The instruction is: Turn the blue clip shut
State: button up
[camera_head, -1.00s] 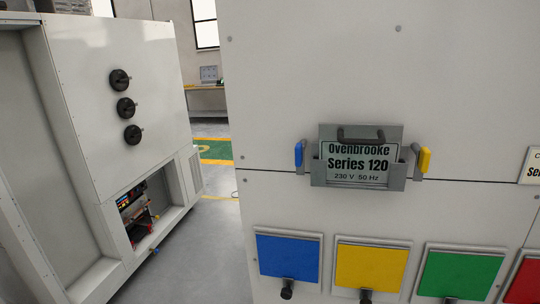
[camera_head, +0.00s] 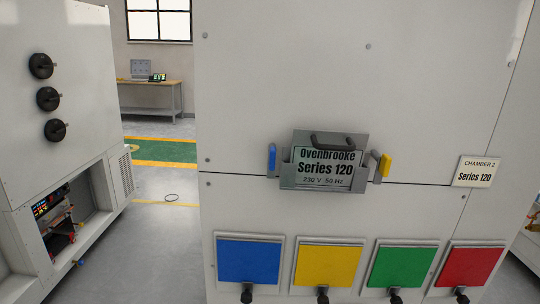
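The blue clip (camera_head: 272,158) sits at the left side of a grey holder (camera_head: 288,181) on the white cabinet front. It stands upright, and I cannot tell from here how far it is turned. A yellow clip (camera_head: 386,166) sits at the holder's right side, tilted slightly. In the holder is a plate (camera_head: 325,168) reading "Ovenbrooke Series 120, 230 V 50 Hz", with a dark handle (camera_head: 333,142) on its top. The plate leans a little in the picture. My gripper does not show in this view.
Below are blue (camera_head: 249,261), yellow (camera_head: 327,266), green (camera_head: 402,267) and red (camera_head: 469,267) panels with black knobs. Another white cabinet (camera_head: 60,130) with black knobs stands left; open floor (camera_head: 160,225) lies between, with a bench (camera_head: 150,97) behind.

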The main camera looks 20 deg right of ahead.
aim_at(272, 153)
jog(key=u, duration=0.1)
jog(key=i, duration=1)
jog(key=z, duration=0.1)
